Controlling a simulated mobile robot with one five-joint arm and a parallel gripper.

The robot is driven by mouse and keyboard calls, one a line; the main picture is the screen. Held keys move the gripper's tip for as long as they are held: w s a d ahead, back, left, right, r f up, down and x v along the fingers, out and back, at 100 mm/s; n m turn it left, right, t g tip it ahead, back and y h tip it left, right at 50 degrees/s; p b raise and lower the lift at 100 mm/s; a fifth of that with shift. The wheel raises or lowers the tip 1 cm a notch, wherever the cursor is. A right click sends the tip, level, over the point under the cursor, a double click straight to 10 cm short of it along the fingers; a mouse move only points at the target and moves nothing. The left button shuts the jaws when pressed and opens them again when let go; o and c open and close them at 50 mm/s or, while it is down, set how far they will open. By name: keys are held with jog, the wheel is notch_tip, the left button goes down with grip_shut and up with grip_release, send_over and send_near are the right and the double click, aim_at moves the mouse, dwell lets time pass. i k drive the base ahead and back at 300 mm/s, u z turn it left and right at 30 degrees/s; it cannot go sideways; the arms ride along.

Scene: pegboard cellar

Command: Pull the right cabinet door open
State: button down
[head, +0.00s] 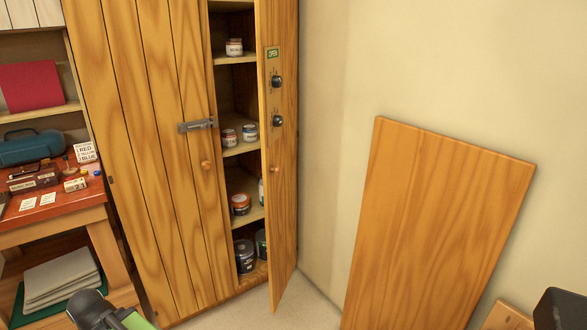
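The wooden cabinet's right door (283,215) stands ajar in the head view. Its free edge is swung out toward me, and its hinge side is at the right by the wall. A small round wooden knob (274,168) is on its face, below two dark dials (277,81) and a green label. The left door (160,130) is shut, with a metal latch (197,125) and a wooden knob (206,165). Through the gap, shelves with several jars (241,204) show. I cannot make out my gripper in this view.
A large wooden board (430,225) leans against the wall at right. A red-topped bench (52,205) with small boxes and a blue case (30,148) stands at left. Pale floor (250,307) shows before the cabinet. Dark shapes at the bottom corners are unclear.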

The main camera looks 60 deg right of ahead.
aim_at(276, 21)
jog(key=u, duration=0.05)
jog(key=k, duration=0.3)
jog(key=z, duration=0.8)
jog(key=i, duration=1.55)
jog(key=u, duration=1.1)
jog(key=k, duration=0.55)
jog(key=z, duration=0.05)
jog(key=i, duration=0.55)
